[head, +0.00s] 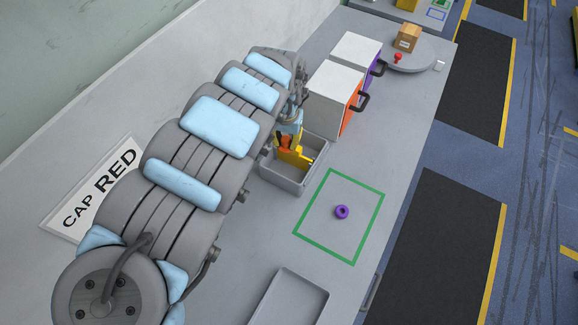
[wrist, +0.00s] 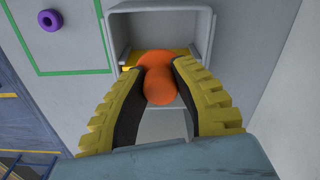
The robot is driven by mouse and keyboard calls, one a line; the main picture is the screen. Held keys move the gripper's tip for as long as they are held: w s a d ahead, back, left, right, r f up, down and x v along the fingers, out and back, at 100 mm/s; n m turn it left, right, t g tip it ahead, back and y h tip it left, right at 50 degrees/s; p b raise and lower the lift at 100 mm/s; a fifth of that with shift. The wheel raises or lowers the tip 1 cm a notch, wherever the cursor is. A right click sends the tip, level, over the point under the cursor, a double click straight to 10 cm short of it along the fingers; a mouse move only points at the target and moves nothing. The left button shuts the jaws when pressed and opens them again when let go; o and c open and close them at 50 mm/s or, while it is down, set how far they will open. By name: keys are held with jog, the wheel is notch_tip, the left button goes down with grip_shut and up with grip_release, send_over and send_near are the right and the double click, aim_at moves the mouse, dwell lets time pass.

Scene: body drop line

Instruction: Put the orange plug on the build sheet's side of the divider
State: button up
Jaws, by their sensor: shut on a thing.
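The orange plug (wrist: 158,78) is between the yellow, ribbed fingers of my gripper (wrist: 160,95) in the wrist view. My gripper is shut on it. In the head view my gripper (head: 294,154) is down at a grey open bin (head: 284,180), with a bit of orange between its fingers. The bin's rim (wrist: 160,8) also shows in the wrist view. A yellow strip (wrist: 128,66) shows inside the bin beside the plug; I cannot tell whether it is a divider. A white sheet reading "CAP RED" (head: 92,192) lies at the left, partly behind my arm.
A green square outline (head: 325,171) on the bench surrounds a purple ring (head: 342,212). White cabinets with orange and purple fronts (head: 338,86) stand behind the bin. A grey tray (head: 290,300) lies at the front.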

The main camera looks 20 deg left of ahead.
aim_at(286, 150)
notch_tip(286, 150, down, 8)
jog(key=b, duration=0.3)
jog(key=shift+f, duration=4)
jog(key=shift+f+b, duration=0.15)
jog(key=shift+b, duration=0.2)
jog(key=o, duration=0.9)
jog(key=shift+s+r+p, duration=0.1)
jog(key=shift+r+p, duration=1.15)
jog(key=shift+r, duration=4.9)
